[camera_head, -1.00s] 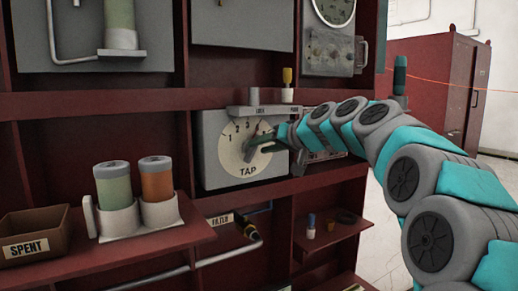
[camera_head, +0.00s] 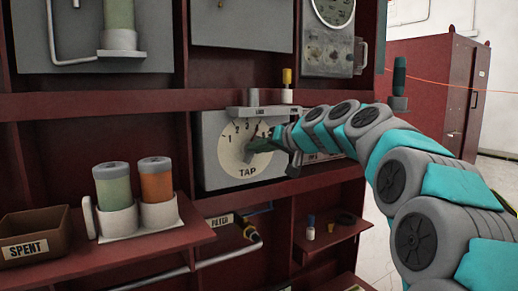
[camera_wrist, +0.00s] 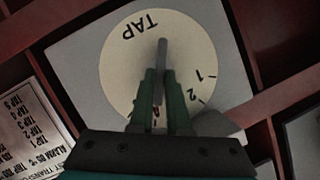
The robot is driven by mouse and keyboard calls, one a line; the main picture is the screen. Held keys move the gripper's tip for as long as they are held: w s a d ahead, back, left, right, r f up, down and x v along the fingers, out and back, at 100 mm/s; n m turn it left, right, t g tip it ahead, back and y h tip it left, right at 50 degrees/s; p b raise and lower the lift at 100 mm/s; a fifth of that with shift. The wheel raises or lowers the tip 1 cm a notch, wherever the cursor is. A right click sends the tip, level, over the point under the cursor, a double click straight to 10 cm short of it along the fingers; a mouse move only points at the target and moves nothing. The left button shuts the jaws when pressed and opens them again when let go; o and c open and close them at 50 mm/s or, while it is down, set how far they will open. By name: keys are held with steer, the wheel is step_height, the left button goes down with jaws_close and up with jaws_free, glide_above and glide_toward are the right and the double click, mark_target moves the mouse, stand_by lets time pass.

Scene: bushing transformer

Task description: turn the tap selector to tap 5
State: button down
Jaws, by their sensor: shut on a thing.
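The tap selector is a pale round dial (camera_head: 236,160) marked TAP on a grey panel, with numbers along its upper edge in the head view. In the wrist view the dial (camera_wrist: 122,65) appears upside down, with 1 and 2 on its right side. My gripper (camera_head: 258,146) reaches it from the right. In the wrist view its green fingers (camera_wrist: 160,80) are shut on the grey selector handle (camera_wrist: 161,62), one on each side. A number partly shows between the fingers near their base; the higher numbers are largely hidden. I cannot tell which tap the handle points at.
A grey LOCK part (camera_head: 253,110) and a yellow-topped part (camera_head: 287,84) stand above the dial. A shelf at left holds green (camera_head: 113,186) and orange (camera_head: 156,180) cylinders beside a SPENT bin (camera_head: 36,236). A printed label sheet (camera_wrist: 30,125) is left in the wrist view.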

stand_by(0.4)
steer(key=shift+w+d+f+m+g+y+p, duration=0.15)
steer(key=shift+m+y+p, duration=0.25)
steer(key=shift+m+y, duration=0.45)
steer(key=shift+s+d+f+m+g+y+p, duration=0.15)
steer(key=shift+m+y+p, duration=0.25)
steer(key=shift+m, duration=0.85)
steer(key=shift+w, duration=0.1)
steer(key=c, duration=0.9)
jaws_free()
steer(key=shift+r, duration=0.1)
steer(key=v, duration=0.7)
steer(key=shift+s+d, duration=0.25)
